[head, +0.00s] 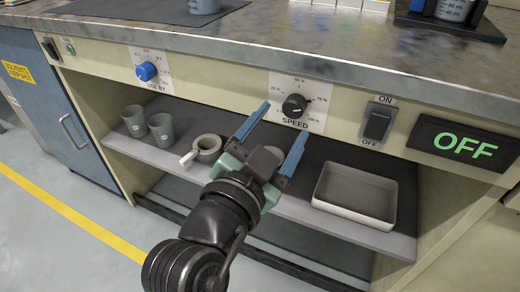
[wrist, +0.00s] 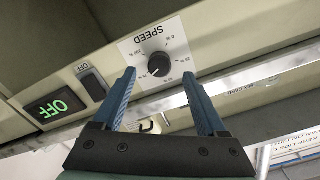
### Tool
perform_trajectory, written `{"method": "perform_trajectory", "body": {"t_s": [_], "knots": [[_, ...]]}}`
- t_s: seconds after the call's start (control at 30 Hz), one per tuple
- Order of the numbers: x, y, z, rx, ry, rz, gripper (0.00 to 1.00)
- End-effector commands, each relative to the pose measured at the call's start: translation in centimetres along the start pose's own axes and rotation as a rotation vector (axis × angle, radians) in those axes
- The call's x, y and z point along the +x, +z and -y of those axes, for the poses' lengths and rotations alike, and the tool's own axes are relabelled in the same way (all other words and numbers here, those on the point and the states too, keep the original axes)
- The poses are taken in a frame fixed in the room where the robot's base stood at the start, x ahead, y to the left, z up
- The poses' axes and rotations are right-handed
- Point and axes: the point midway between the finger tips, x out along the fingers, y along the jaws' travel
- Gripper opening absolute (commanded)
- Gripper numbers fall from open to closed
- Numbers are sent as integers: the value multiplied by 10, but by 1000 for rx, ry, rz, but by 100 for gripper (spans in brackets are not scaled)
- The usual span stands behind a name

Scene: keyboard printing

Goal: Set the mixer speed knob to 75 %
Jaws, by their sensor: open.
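The black round speed knob (head: 294,106) sits on a white dial plate marked SPEED on the front panel under the worktop. It also shows in the wrist view (wrist: 158,65), where the plate appears upside down. A small pale mark on the knob's lower left side there seems to lie toward the 75 % and 50 % side; its exact setting is too small to read. My gripper (head: 284,120) is open and empty, its blue fingers spread wide in front of the panel. In the wrist view my gripper (wrist: 159,74) has the knob framed between its fingertips, with no visible contact.
Right of the dial are a black rocker switch (head: 377,124) and a display reading OFF (head: 463,145). A blue knob (head: 146,71) is on the left. The worktop edge overhangs the panel.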

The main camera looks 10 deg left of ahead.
Motion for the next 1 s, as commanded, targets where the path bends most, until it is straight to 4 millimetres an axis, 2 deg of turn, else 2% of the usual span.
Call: {"method": "perform_trajectory", "body": {"t_s": [0.03, 0.2, 0.4, 0.6, 1.0], "knots": [[-12, -1, 1, -2, -2, 3, 75], [-48, 0, 1, -2, -2, 3, 75], [-74, 0, 0, -1, -1, 1, 75], [-82, 0, 0, 0, 2, 0, 75], [-82, 0, 0, 0, 1, 0, 75]]}}
